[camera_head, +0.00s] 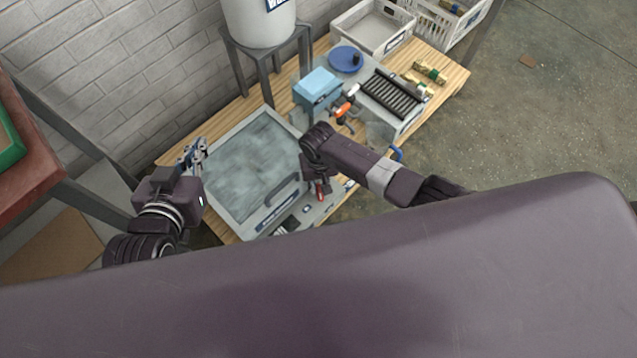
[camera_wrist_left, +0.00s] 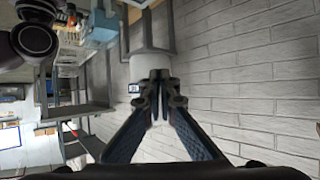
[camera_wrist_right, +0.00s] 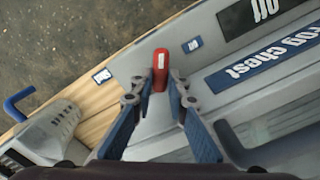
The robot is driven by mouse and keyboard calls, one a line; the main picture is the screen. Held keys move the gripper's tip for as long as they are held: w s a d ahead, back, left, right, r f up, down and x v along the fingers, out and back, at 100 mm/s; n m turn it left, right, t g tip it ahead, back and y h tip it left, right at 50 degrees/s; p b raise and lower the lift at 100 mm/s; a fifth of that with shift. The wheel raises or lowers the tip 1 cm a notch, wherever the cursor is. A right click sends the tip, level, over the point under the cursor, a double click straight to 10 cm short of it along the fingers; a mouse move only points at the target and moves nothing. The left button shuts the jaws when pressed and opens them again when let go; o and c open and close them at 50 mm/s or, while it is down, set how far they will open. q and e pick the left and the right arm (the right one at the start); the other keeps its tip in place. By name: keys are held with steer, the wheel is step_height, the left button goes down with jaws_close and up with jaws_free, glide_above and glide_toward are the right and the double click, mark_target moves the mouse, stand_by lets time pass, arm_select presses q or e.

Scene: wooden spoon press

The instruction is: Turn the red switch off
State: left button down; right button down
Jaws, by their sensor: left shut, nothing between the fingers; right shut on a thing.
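The red switch (camera_wrist_right: 160,70) is a small red lever with a pale mark on the grey panel of the machine, and it shows between the fingertips of my right gripper (camera_wrist_right: 160,88) in the right wrist view. In the head view the switch (camera_head: 320,190) shows below my right gripper (camera_head: 318,176), which is shut on it. Small blue labels (camera_wrist_right: 102,76) sit on either side of it. My left gripper (camera_head: 192,152) is shut and empty, over the left edge of the glass-topped box; it also shows in the left wrist view (camera_wrist_left: 160,78), facing the brick wall.
The glass-topped box (camera_head: 250,165) with a dark handle stands on the wooden table (camera_head: 455,78). A light blue unit (camera_head: 317,88), a roller rack (camera_head: 392,94) and a white bin (camera_head: 372,28) stand further back. A blue hook-shaped handle (camera_head: 398,154) juts from the table's right side. Open floor lies right.

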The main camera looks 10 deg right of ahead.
steer(key=shift+s+m+p, duration=0.1)
steer(key=shift+m+p, duration=0.75)
steer(key=shift+m, duration=0.25)
steer(key=m+p, duration=0.1)
steer(key=m, duration=0.1)
steer(key=shift+d+r+m+p, duration=0.1)
steer(key=shift+d+m+p, duration=0.05)
steer(key=shift+m+p, duration=0.25)
steer(key=shift+s+d+m+p, duration=0.1)
steer(key=shift+m+p, duration=0.3)
steer(key=shift+m, duration=0.5)
steer(key=m, duration=0.3)
steer(key=shift+p, duration=0.4)
steer(key=shift+d+m, duration=0.15)
steer(key=shift+m, duration=0.55)
arm_select(q)
steer(key=s+a+f+g+y, duration=0.1)
steer(key=s+a+f+g, duration=0.1)
steer(key=s+f+g, duration=0.2)
steer(key=s+a+f+g+y, duration=0.1)
steer(key=s+a+f+g, duration=0.2)
steer(key=s, duration=0.8)
step_height(320, 180, down, 3)
steer(key=shift+s+a+g, duration=0.2)
steer(key=shift+s+g, duration=0.1)
steer(key=shift+g, duration=0.7)
steer(key=shift+w, duration=0.1)
